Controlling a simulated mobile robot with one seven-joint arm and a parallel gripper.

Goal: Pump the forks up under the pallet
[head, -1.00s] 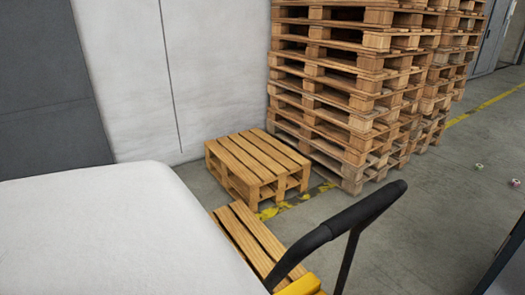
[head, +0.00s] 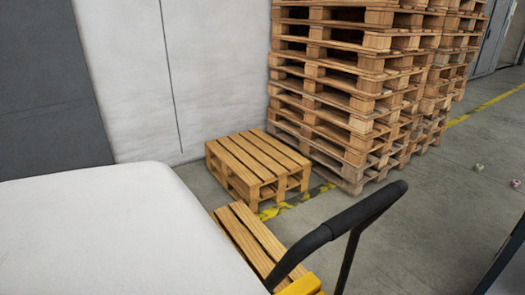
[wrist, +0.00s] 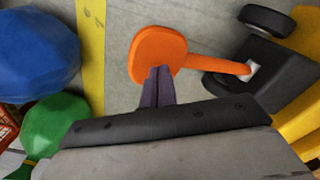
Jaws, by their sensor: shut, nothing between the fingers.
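The pallet truck's black handle loop (head: 345,225) rises above its yellow body (head: 302,286) at the bottom of the head view. A slatted wooden pallet (head: 246,238) shows just beyond it, partly hidden; the forks are not visible. In the wrist view, an orange pedal (wrist: 154,50) with a round pad sits on an orange arm running right to a dark block beside a black wheel (wrist: 266,20). My gripper (wrist: 159,70) is shut and empty, its narrow fingers overlapping the pad's lower part. I cannot tell whether they touch it. My gripper is not visible in the head view.
A low pallet pile (head: 258,165) stands by the wall, beside a tall pallet stack (head: 345,90). Blue (wrist: 35,50) and green (wrist: 58,125) rounded objects lie left of a yellow floor line (wrist: 90,60). Open floor lies at right in the head view.

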